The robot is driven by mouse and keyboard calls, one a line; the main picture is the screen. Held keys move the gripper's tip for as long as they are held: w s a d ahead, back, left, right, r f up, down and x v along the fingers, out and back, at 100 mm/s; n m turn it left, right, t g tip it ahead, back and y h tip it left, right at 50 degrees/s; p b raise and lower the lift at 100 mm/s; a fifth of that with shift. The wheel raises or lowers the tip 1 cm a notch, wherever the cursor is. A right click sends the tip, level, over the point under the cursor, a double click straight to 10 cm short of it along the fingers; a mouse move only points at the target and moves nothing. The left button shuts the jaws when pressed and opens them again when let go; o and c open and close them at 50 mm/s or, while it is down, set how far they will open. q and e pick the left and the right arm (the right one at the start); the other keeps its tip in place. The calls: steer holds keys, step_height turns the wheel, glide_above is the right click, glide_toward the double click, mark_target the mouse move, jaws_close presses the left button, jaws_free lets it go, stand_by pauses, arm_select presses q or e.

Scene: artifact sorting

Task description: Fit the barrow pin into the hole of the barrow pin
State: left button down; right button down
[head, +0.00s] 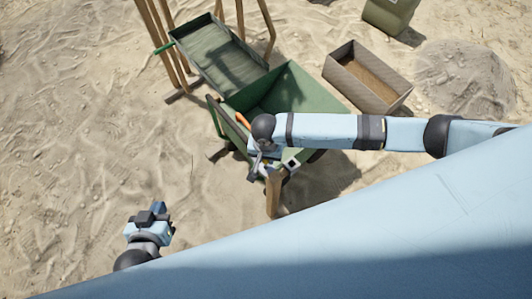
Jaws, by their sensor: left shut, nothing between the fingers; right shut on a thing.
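A green barrow (283,93) stands in the middle of the head view, with a wooden handle (273,193) toward me. My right gripper (256,172) is over the barrow's near end, pointing down beside that handle. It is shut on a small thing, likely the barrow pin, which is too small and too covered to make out. The pin hole cannot be made out either; my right arm and gripper cover part of that end. My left gripper (152,213) is shut and empty, over bare sand at the lower left, well apart from the barrow.
A green sieve tray (218,57) on wooden legs stands behind the barrow. An orange-handled tool (243,121) lies at the barrow's left side. An open box (343,76) and a sand heap (465,78) are at right. A green container (390,14) is farther back. The left sand is clear.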

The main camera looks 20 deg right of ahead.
mark_target(266, 166)
stand_by(0.5)
steer(key=shift+p, duration=0.7)
stand_by(0.6)
steer(key=shift+p, duration=0.6)
stand_by(0.5)
steer(key=shift+p, duration=0.6)
steer(key=shift+f+b, duration=1.05)
steer(key=shift+f, duration=1.7)
